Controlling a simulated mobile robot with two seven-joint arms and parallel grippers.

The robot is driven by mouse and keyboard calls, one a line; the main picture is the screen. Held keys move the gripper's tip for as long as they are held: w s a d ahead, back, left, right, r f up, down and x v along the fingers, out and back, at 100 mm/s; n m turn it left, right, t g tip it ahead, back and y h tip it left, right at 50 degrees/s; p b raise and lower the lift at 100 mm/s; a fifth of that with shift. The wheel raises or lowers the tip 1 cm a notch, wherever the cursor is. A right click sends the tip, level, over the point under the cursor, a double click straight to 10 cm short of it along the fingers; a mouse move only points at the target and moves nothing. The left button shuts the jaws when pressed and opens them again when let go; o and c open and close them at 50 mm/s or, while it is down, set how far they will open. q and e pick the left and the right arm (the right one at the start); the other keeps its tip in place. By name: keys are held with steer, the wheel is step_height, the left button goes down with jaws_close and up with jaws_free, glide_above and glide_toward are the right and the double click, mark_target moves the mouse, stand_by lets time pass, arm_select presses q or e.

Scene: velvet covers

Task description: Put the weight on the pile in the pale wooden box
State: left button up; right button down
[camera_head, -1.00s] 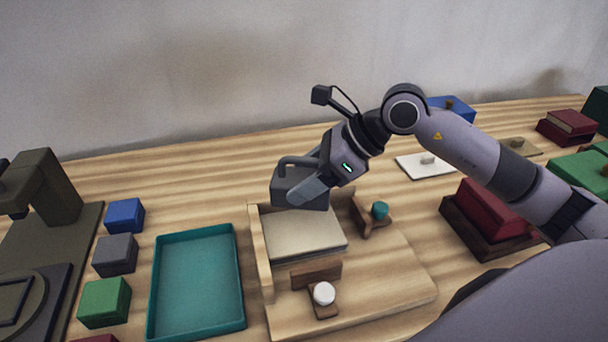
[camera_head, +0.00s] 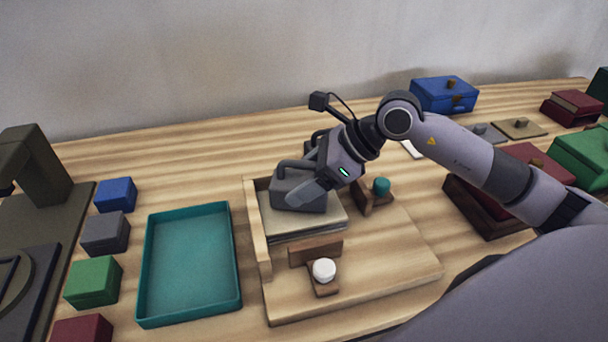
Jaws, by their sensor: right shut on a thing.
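The weight (camera_head: 296,191) is a dark grey block with a loop handle. My right gripper (camera_head: 312,184) is shut on it and hides part of its right side. The pile (camera_head: 312,226) is a stack of pale grey-beige sheets in the pale wooden box (camera_head: 256,238), against its left wall. The weight is over the far part of the pile, its underside at or very close to the top sheet; I cannot tell whether it touches. My left gripper is not in view.
An empty teal tray (camera_head: 190,265) lies left of the box. A white knob (camera_head: 323,269) and a teal knob (camera_head: 381,186) sit on brown clamps at the pile. Several coloured blocks line the left; a dark red block (camera_head: 520,160) and blue box (camera_head: 444,94) stand right.

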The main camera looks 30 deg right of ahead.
steer(key=shift+w+r, duration=0.1)
steer(key=shift+r, duration=0.15)
steer(key=shift+f+b, duration=0.55)
steer(key=shift+c, duration=0.2)
jaws_free()
steer(key=shift+f, duration=0.1)
